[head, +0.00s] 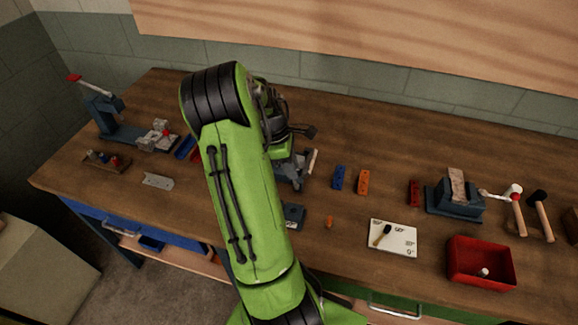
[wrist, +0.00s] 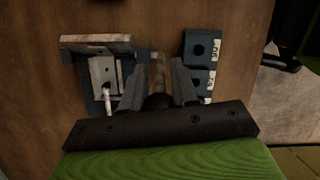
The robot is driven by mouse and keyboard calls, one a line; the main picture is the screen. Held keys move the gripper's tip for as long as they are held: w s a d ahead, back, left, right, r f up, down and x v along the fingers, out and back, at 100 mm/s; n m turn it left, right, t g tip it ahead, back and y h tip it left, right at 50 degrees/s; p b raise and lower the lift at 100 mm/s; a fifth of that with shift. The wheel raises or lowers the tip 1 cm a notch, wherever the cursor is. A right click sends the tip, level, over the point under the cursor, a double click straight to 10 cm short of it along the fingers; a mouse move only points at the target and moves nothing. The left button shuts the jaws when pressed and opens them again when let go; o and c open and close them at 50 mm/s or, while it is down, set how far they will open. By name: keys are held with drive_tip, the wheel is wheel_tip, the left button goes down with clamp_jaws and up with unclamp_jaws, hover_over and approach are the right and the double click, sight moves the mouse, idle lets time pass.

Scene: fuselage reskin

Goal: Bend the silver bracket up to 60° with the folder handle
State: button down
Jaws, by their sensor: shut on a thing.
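The folder (head: 292,170) stands on the bench at mid-picture in the head view, mostly behind my green arm. In the wrist view its dark blue-grey base (wrist: 84,72) lies at upper left, with a pale slab (wrist: 95,42) across its top. A light grey piece with a hole (wrist: 104,72), seemingly the silver bracket, sits in the folder; its bend angle cannot be read. My gripper (wrist: 158,88) is shut on the folder handle (wrist: 158,66), a brownish bar with a dark round end between the fingers. In the head view my arm hides the fingers.
Two dark blocks with white labels (wrist: 200,50) lie beside the folder.

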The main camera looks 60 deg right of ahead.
drive_tip(key=s+d+f+t+y+b, duration=0.1)
drive_tip(key=s+f+t+b, duration=0.2)
drive_tip(key=s+t+b, duration=0.3)
drive_tip(key=shift+s+d+t, duration=0.15)
drive_tip(key=shift+s+t, duration=1.1)
drive_tip(key=shift+t, duration=0.65)
drive_tip(key=shift+s, duration=0.1)
drive_tip(key=shift+y, duration=0.3)
drive_tip(key=c, duration=0.9)
unclamp_jaws()
